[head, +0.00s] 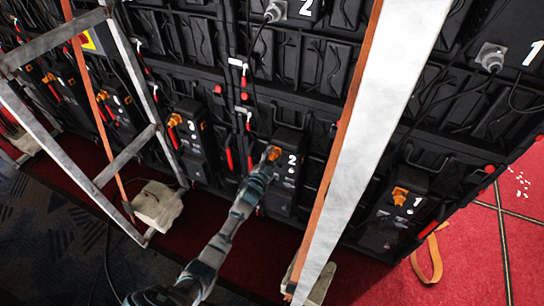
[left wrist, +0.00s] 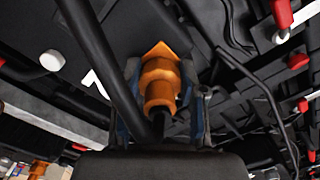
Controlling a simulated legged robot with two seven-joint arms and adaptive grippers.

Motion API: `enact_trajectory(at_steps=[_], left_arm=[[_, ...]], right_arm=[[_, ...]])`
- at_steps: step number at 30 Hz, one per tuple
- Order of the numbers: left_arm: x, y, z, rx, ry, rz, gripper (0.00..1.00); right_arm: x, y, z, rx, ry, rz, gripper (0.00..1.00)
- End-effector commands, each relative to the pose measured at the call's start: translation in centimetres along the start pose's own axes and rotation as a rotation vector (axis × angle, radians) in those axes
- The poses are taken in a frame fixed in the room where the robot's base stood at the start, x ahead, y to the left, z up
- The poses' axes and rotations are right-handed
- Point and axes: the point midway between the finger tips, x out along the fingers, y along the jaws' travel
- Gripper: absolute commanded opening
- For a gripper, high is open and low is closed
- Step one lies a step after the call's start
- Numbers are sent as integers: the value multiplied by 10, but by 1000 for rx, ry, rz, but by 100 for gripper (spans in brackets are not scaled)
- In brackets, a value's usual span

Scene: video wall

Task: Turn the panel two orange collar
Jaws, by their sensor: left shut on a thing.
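The panel two (head: 284,176) is a black box with a white "2", low on the video wall in the middle of the head view. Its orange collar (head: 274,152) shows just past my left gripper (head: 268,160). In the left wrist view the orange collar (left wrist: 160,82) sits between the two fingers of my left gripper (left wrist: 165,95), which is shut on it. A black plug end or cable comes out of the collar toward the camera. The fingers partly hide its sides. My right gripper is not in view.
Panel one (head: 405,205) with its orange collar stands at the right, panel three (head: 190,135) at the left. A pale slanted beam (head: 375,130) crosses between panels two and one. A metal ladder-like frame (head: 125,150) stands at left. Red floor (head: 480,250) is open at right.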

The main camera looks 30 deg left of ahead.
Motion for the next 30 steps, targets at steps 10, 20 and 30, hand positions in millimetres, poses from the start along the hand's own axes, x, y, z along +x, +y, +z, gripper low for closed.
enact_trajectory(at_steps=[10, 20, 30], left_arm=[[1, 0, -4, 14, 8, -1, 6], [1, 1, -3, 13, 5, 0, 66], [-12, 1, 1, 12, 1, 2, 66]], right_arm=[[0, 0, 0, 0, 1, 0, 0], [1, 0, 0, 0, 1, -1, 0], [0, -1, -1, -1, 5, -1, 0]])
